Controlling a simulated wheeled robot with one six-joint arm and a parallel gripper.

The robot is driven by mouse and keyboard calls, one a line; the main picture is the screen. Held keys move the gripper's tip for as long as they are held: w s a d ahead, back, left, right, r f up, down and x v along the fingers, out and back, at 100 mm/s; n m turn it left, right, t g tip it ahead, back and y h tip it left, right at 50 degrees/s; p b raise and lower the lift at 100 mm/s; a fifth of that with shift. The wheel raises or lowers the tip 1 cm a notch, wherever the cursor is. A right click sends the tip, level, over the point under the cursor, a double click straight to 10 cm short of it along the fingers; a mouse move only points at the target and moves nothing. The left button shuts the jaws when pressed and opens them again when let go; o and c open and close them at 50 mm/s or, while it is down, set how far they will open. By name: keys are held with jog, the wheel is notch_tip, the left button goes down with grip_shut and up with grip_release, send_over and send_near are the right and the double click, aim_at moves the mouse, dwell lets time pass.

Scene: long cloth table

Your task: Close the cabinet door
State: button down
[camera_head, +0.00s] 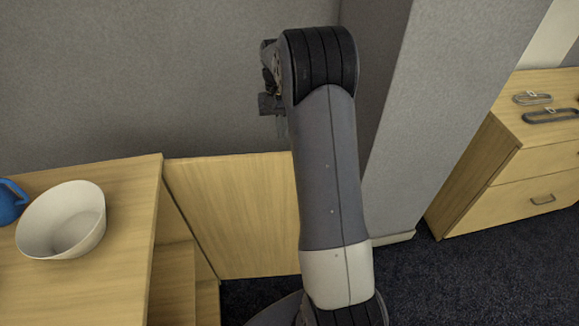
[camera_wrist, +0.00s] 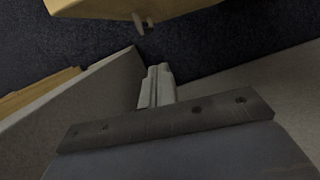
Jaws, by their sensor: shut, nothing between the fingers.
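The wooden cabinet (camera_head: 152,200) stands at the left in the head view, with its inner shelf showing. Its door (camera_head: 232,215) is open, swung out to the right of the cabinet body. My arm covers the door's right end. My gripper (camera_wrist: 157,72) is shut and empty in the wrist view, pale fingers together over dark carpet. In the head view only dark parts of my wrist show, above the door's top edge; the fingertips are not clear. A wooden panel with a small handle (camera_wrist: 140,22) is at the top of the wrist view; I cannot tell whether it is the door.
A white bowl (camera_head: 62,220) and a blue item (camera_head: 10,203) stand on the cabinet top. A grey wall (camera_head: 180,80) is behind, with a grey pillar (camera_head: 420,110) right of my arm. A wooden drawer unit (camera_head: 535,165) stands far right. Dark carpet (camera_head: 440,280) lies clear before it.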

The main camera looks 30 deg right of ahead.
aim_at(283, 170)
jog(key=shift+s+a+f, duration=0.5)
jog(key=shift+s+f, duration=0.55)
jog(key=shift+f, duration=0.5)
jog(key=shift+s+a+f, duration=0.5)
jog(key=shift+s+f, duration=0.5)
jog(key=shift+f, duration=0.6)
jog(key=shift+s+a+f, duration=0.5)
jog(key=shift+s+f, duration=0.55)
jog(key=shift+f, duration=0.5)
